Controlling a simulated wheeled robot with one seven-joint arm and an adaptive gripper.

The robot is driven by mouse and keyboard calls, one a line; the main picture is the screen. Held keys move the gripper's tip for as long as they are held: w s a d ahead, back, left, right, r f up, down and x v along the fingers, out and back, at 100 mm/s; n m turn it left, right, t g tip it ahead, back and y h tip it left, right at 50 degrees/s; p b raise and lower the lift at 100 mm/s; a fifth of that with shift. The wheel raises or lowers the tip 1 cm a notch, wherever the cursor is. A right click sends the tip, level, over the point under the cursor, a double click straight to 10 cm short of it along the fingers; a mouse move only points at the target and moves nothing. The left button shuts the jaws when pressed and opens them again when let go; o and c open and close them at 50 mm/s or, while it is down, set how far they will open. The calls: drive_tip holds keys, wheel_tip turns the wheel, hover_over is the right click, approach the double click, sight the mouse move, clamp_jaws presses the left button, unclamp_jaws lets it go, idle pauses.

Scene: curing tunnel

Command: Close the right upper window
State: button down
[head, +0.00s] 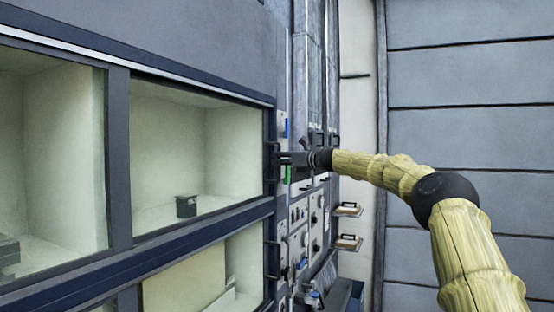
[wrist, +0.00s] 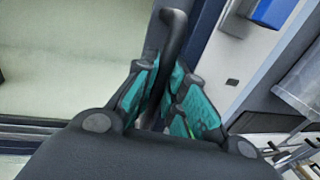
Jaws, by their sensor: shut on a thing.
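The right upper window (head: 195,150) is a pane in a dark blue frame on the left side of the head view. Its dark handle (head: 272,163) stands out at the right edge of the frame. My gripper (head: 283,158) reaches this handle from the right. In the wrist view, the teal-padded fingers of my gripper (wrist: 168,100) close around the black, curved handle bar (wrist: 174,32). The lower part of the bar is hidden between the fingers. I cannot tell from these views how far the window stands from its closed place.
A small black container (head: 186,206) sits inside behind the pane. A lower window (head: 190,280) with its own handle (head: 274,260) is below. A control panel (head: 300,235) and small shelves (head: 348,243) are close on the right. A grey panelled wall (head: 470,80) stands beyond.

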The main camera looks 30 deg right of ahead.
drive_tip(key=c, duration=1.6)
unclamp_jaws()
drive_tip(key=shift+w+d+f, duration=0.1)
drive_tip(key=shift+w+f, duration=0.05)
drive_tip(key=shift+o, duration=0.7)
drive_tip(key=shift+w+d+f, duration=0.2)
drive_tip(key=shift+w+f, duration=0.05)
drive_tip(key=shift+w, duration=0.15)
drive_tip(key=v, duration=1.2)
drive_tip(key=shift+s+r, duration=0.1)
drive_tip(key=shift+d, duration=0.15)
